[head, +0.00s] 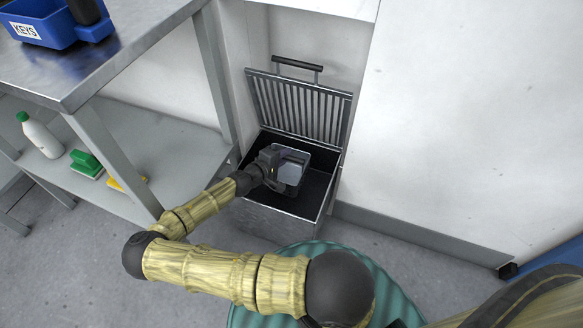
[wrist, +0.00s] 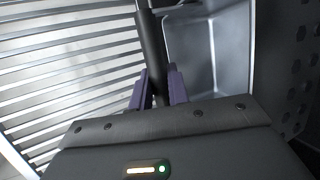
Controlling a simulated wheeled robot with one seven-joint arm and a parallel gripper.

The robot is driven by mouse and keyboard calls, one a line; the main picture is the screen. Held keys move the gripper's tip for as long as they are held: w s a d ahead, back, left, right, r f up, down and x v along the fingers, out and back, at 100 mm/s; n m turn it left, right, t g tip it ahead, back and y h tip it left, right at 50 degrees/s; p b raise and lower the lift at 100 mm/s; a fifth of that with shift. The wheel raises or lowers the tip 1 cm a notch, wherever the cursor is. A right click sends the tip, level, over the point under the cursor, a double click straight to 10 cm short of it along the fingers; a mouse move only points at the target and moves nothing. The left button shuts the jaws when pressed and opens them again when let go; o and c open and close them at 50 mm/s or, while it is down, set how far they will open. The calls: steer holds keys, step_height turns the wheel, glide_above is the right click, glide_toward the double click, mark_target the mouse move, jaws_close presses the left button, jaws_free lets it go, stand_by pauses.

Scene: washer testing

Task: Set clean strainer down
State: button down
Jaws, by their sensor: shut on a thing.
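The strainer (head: 294,158) is a small grey box-shaped basket. In the head view it is inside a dark open metal box (head: 317,206) set in the floor recess by the wall. My gripper (head: 272,165) is at its left side, over the box. In the wrist view the purple fingers of my gripper (wrist: 159,80) are shut on the strainer's dark bar-like handle (wrist: 151,45). The grey basket (wrist: 200,55) shows just beyond the fingers. Whether its underside touches the box floor is hidden.
The box's slatted lid (head: 298,105) stands open against the wall behind. A metal table (head: 85,65) with a lower shelf (head: 165,140) is at left, holding a blue keys bin (head: 50,28), a white bottle (head: 42,138) and a green sponge (head: 86,164). A white wall fills the right.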

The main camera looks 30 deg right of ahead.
steer(key=b, duration=0.3)
glide_toward(298, 155)
steer(key=shift+w+d+f, duration=0.2)
steer(key=shift+d+f, duration=0.25)
steer(key=shift+f, duration=0.1)
steer(key=shift+w+d+f, duration=0.2)
steer(key=shift+d+f, duration=0.25)
steer(key=shift+f, duration=0.1)
steer(key=shift+r, duration=0.1)
steer(key=shift+d, duration=0.15)
steer(key=d, duration=0.2)
steer(key=w+d, duration=0.1)
steer(key=shift+w+d, duration=0.2)
steer(key=shift+d, duration=0.2)
steer(key=shift+f+b, duration=0.5)
steer(key=shift+f, duration=0.15)
steer(key=shift+a, duration=0.2)
steer(key=c, duration=1.3)
jaws_free()
steer(key=shift+s, duration=0.1)
steer(key=shift+c, duration=0.2)
